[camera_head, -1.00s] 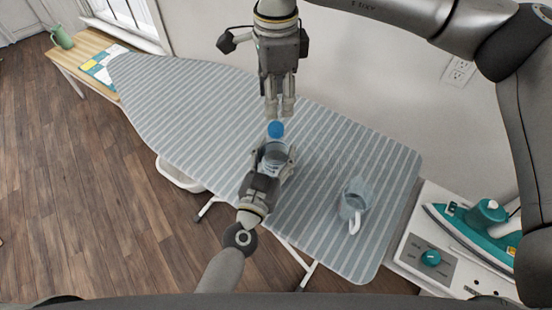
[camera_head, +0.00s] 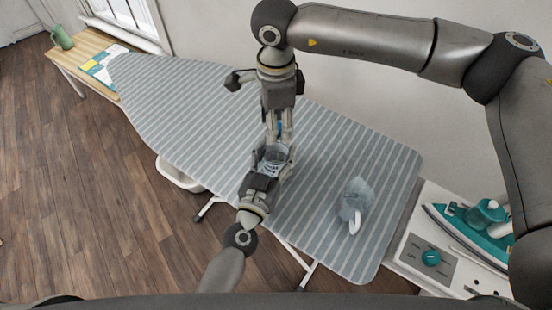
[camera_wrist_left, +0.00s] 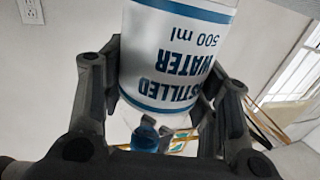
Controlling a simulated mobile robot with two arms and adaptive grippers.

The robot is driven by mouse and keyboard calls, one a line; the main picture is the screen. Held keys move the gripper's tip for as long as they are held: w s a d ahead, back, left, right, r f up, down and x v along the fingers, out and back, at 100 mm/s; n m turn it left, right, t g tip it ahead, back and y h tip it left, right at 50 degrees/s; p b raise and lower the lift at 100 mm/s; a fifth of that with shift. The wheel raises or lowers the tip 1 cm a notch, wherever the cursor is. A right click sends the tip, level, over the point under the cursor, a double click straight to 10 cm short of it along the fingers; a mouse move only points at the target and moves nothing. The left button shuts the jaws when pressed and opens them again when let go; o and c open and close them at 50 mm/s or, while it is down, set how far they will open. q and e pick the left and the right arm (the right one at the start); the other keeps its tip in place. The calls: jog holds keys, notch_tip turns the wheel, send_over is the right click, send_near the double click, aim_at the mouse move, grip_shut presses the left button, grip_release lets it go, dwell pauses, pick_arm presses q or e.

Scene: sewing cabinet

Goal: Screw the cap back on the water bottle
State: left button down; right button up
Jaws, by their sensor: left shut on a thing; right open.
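The water bottle (camera_head: 272,160) is clear with a white and blue label. It stands over the ironing board in my left gripper (camera_head: 275,157), which is shut around its body. The left wrist view shows the label (camera_wrist_left: 178,55) upside down between the fingers. The blue cap (camera_head: 279,127) shows at the bottle's top, between the fingers of my right gripper (camera_head: 279,138). That gripper points down from above and is open. Blue also shows by the bottle neck in the left wrist view (camera_wrist_left: 145,138). The fingers partly hide the cap, and I cannot tell whether it is seated.
The striped ironing board (camera_head: 190,105) is largely clear. A clear bluish jug with a white handle (camera_head: 354,197) stands on its right part. A teal iron (camera_head: 480,230) sits on a white unit at the right. A green jug (camera_head: 62,37) stands on a far-left table.

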grip_shut()
dwell(0.3)
jog(key=shift+o, duration=0.6)
grip_release()
notch_tip(320, 180, up, 12)
